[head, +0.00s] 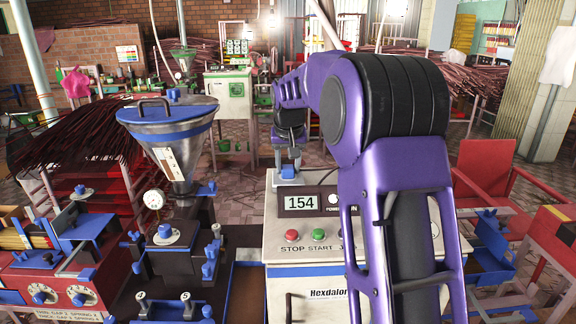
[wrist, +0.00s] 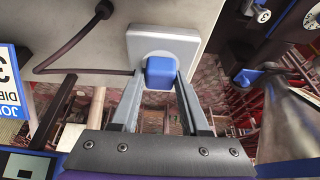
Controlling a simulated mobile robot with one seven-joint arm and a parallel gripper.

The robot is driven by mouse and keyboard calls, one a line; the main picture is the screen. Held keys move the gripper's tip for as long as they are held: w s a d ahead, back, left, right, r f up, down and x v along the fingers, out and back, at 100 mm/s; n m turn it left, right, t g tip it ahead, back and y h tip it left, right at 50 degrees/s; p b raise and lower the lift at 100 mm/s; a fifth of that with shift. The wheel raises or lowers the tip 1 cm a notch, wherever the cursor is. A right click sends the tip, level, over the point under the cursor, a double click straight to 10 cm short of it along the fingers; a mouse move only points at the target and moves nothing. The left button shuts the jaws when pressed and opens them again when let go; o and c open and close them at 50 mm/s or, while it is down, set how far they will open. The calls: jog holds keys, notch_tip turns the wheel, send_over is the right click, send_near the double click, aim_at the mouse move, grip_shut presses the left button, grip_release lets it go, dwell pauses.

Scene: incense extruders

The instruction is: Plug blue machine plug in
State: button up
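The blue plug (wrist: 161,72) sits against a light grey socket block (wrist: 190,46) on the cream machine's surface. A dark cable (wrist: 70,70) runs from beside the plug to the left and then up. My gripper (wrist: 160,76) has one finger on each side of the plug, both close against it. In the head view my gripper (head: 288,158) points down at the top of the cream machine (head: 300,258), behind its display reading 154. How deep the plug sits in the block is hidden.
A steel hopper (head: 170,150) with a blue rim stands left of the machine. A red machine (head: 60,285) is at the lower left and a red chair (head: 487,170) at the right. In the wrist view, a metal cone (wrist: 290,115) is at the right.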

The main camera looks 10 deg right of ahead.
jog(key=o, duration=0.5)
jog(key=shift+r, duration=0.1)
jog(key=shift+p+v, duration=0.75)
jog(key=shift+v, duration=7.85)
jog(key=shift+s+d, duration=0.1)
jog(key=shift+d, duration=0.05)
